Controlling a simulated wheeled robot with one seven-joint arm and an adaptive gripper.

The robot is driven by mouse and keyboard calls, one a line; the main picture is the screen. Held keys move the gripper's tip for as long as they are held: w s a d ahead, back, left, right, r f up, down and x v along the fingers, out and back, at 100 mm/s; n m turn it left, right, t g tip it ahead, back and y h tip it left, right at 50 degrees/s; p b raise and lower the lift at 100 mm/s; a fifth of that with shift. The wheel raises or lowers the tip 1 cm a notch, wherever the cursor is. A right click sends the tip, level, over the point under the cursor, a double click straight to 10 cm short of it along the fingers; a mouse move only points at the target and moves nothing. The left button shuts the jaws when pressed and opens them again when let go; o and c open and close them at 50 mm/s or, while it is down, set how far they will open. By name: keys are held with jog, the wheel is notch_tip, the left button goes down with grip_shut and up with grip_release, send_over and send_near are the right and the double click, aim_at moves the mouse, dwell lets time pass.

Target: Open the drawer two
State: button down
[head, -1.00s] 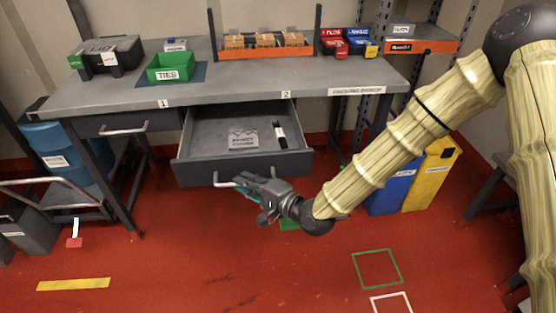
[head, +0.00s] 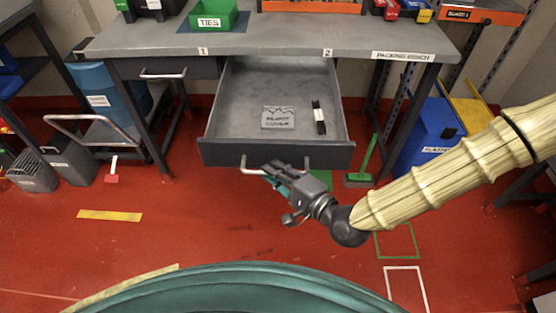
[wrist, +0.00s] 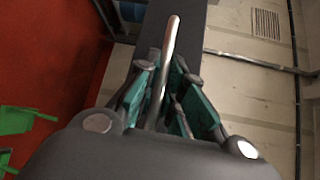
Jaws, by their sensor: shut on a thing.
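Drawer two (head: 275,153) is the drawer under the bench label "2". In the head view it stands pulled well out, with its inside showing. A grey plate marked with lettering (head: 278,117) and a dark marker-like stick with a white band (head: 318,118) lie in it. My gripper (head: 270,174) is at the drawer's front, shut on the bar handle (head: 252,171). In the wrist view the handle (wrist: 168,60) runs between the teal-padded fingers of my gripper (wrist: 167,85). The part of the handle behind the fingers is hidden in the head view.
Another drawer (head: 165,69) under label "1" is closed at the left. A blue bin (head: 428,135) and a green brush (head: 362,172) stand right of the drawer. A cart (head: 95,150) stands at the left. Red floor in front is mostly clear.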

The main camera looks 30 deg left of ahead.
jog(key=c, duration=1.5)
grip_release()
jog(key=shift+d, duration=0.1)
jog(key=shift+v, duration=5.95)
jog(key=shift+s+f, duration=0.1)
jog(key=shift+f, duration=0.05)
